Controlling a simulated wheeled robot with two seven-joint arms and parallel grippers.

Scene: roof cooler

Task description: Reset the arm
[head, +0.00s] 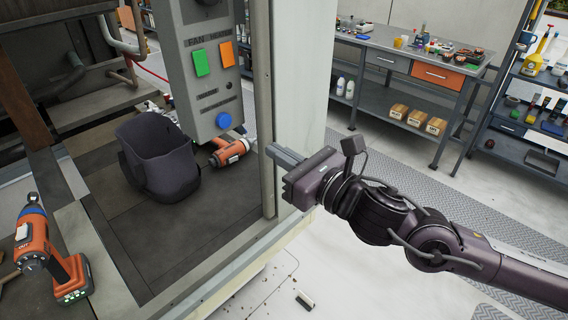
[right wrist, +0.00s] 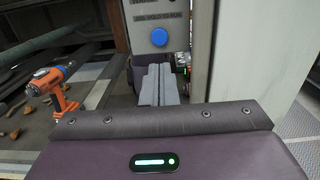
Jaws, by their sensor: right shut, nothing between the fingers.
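My right arm comes in from the right in the head view. Its gripper (head: 284,156) is shut and empty, in front of the grey upright post at the edge of the cooler housing. In the right wrist view its fingers (right wrist: 158,84) are together, pointing toward the control panel with the blue button (right wrist: 159,37). The same panel (head: 205,75) in the head view carries a green switch, an orange switch and the blue button. My left gripper is not in view.
A dark open bag (head: 158,158) stands on the platform. The upright post (head: 264,110) is close to my gripper. A workbench (head: 400,62) and shelves stand beyond.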

